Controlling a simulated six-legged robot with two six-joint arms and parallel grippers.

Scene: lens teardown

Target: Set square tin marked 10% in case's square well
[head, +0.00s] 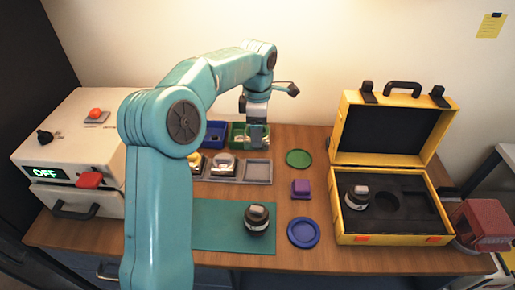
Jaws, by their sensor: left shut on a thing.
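The yellow case (392,239) stands open at the right, its lid up. Its dark foam holds a lens-like part (357,197) at the left, an empty round well (387,204) in the middle and a dark recess towards the right. My left gripper (257,138) points down over the green bin (236,131), behind the grey tray's right compartment. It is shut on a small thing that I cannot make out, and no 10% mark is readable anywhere. My right gripper is not in view.
The grey tray (258,172) holds parts in its left and middle compartments; the right one looks empty. A black lens part (257,218) stands on the green mat (214,236).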

